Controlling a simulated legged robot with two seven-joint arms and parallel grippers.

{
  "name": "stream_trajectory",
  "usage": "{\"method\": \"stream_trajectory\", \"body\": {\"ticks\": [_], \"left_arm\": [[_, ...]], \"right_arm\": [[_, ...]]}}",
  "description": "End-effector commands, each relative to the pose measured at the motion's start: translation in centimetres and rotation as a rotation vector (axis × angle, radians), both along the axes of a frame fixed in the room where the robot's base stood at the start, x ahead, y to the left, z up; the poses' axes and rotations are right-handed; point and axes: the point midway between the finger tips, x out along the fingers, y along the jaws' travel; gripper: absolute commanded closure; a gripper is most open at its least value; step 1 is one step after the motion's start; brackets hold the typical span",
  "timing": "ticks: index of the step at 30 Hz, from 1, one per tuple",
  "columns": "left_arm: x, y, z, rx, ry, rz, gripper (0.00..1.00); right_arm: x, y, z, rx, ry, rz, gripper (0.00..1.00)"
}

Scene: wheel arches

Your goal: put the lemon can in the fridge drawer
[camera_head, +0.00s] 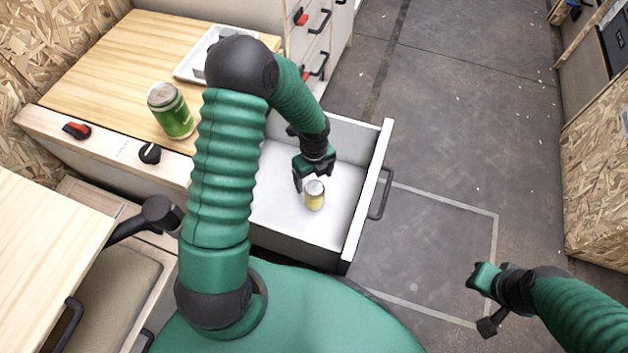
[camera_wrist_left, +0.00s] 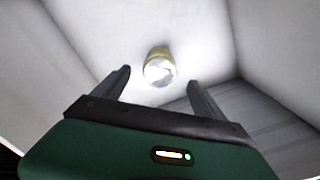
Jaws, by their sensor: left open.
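The lemon can (camera_head: 315,195) is small and yellow with a silver top. It stands upright on the white floor of the open fridge drawer (camera_head: 350,228). My left gripper (camera_head: 312,183) reaches down into the drawer, close to the can. In the left wrist view the can (camera_wrist_left: 159,67) shows beyond the two spread fingertips (camera_wrist_left: 157,80), with nothing between the fingers.
A larger green can (camera_head: 171,111) stands on the wooden counter (camera_head: 110,70) left of my left arm. A white tray (camera_head: 205,52) lies at the counter's back. The drawer's front panel with its dark handle (camera_head: 381,195) juts out over the floor. The grey floor at right is clear.

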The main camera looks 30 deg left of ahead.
Motion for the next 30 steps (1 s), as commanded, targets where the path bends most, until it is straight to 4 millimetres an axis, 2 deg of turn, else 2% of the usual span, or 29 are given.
{"method": "stream_trajectory", "body": {"ticks": [1,5,8,11,15,18,21,24,30], "left_arm": [[0.0,0.0,1.2,0.000,0.001,0.000,0.19],[-0.1,-0.2,2.2,0.003,-0.004,0.031,0.19],[-0.6,-1.0,4.3,0.015,-0.024,0.212,0.19],[-2.1,-2.5,8.0,0.017,-0.074,0.580,0.19],[-5.3,-5.1,12.8,-0.051,-0.147,1.219,0.19],[-7.5,-6.5,15.0,-0.133,-0.165,1.601,0.19],[-8.9,-7.5,16.1,-0.200,-0.160,1.854,0.19],[-9.6,-7.8,16.4,-0.231,-0.151,1.969,0.19],[-9.6,-7.9,16.5,-0.234,-0.148,1.986,0.19]], "right_arm": [[0.0,0.0,0.9,0.000,0.000,0.000,0.78],[0.0,0.0,1.1,0.000,0.000,0.000,0.78],[0.0,0.0,1.0,0.000,0.001,0.000,0.78],[0.0,0.0,1.0,0.000,0.001,0.000,0.78],[0.0,0.0,1.0,0.000,0.001,0.000,0.78],[0.0,0.0,0.9,0.000,0.001,0.000,0.78],[0.0,0.0,0.9,0.000,0.001,0.000,0.78],[0.0,0.0,1.0,0.000,0.001,0.000,0.78],[0.0,0.0,1.0,0.000,0.000,0.000,0.78]]}}
